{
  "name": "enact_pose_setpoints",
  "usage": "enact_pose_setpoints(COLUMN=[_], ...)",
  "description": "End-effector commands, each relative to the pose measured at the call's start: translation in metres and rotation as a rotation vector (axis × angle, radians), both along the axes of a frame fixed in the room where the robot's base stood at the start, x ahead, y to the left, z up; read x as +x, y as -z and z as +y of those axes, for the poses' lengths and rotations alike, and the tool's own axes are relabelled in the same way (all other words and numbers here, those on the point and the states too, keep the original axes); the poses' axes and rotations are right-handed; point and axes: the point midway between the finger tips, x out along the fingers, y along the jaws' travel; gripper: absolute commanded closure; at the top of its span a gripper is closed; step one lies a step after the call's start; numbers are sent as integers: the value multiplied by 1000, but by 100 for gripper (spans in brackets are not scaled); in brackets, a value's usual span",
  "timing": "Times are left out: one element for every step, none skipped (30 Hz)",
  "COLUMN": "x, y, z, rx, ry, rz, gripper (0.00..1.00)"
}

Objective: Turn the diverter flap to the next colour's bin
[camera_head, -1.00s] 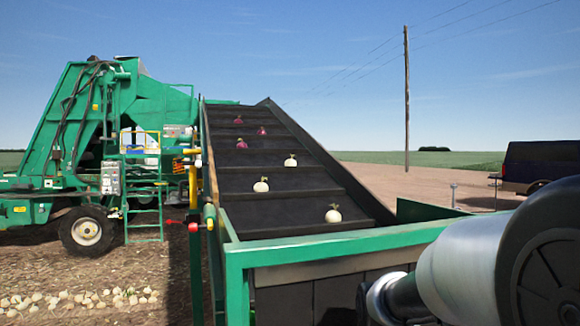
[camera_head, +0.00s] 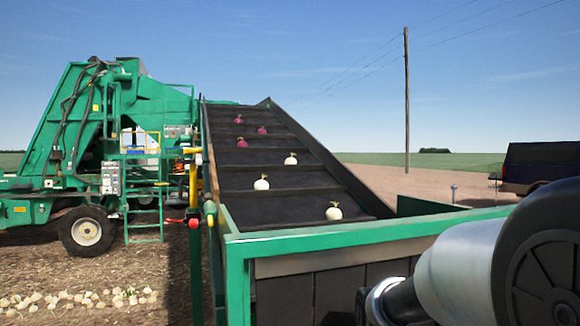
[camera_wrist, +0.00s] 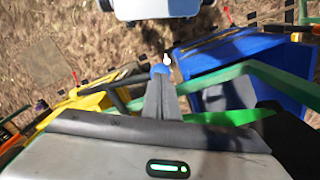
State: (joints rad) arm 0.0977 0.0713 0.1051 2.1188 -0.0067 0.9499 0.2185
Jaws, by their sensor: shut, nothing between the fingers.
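In the wrist view my gripper (camera_wrist: 160,78) is shut and empty, its dark fingers together, reaching away from the grey housing. A small blue knob with a white tip (camera_wrist: 162,66) shows at the fingertips; I cannot tell whether they touch it. A bright green plate (camera_wrist: 230,117), possibly the diverter flap, lies right of the fingers. A yellow bin (camera_wrist: 98,100) is on the left and a blue bin (camera_wrist: 232,45) on the right. In the head view, white onions (camera_head: 333,211) lie lower on the dark belt (camera_head: 285,205), red onions (camera_head: 241,142) higher. The gripper is hidden there.
A green frame (camera_head: 350,233) surrounds the belt's lower end. A green bar (camera_wrist: 275,82) crosses the blue bin. A green harvester (camera_head: 130,110) stands left, a dark vehicle (camera_head: 540,165) right. Loose onions (camera_head: 80,299) lie on the ground.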

Motion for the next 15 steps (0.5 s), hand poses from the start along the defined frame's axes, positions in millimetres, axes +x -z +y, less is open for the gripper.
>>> enact_pose_setpoints(x=[-1, -1, -1, -1, -1, -1, -1, -1, -1, -1, -1, -1, -1, -1, -1], y=[8, 10, 13, 14, 16, 19, 20, 22, 25, 26, 28, 31, 32, 34, 36], z=[-2, -3, -3, -3, -3, -3, -3, -3, -3, -3, -3, -3, -3, -3, -3], rx=[-3, -3, -3, -3, -3, -3, -3, -3, -3, -3, -3, -3, -3, -3, -3], ry=[3, 3, 3, 3, 3, 3, 3, 3, 3, 3, 3, 3, 3, 3, 3], rz=[4, 4, 4, 4, 4, 4, 3, 3, 4, 4, 4, 4, 4, 4, 4], gripper=[100, 100, 100, 100, 100, 100, 100, 100, 100, 100, 100, 100, 100, 100, 100])
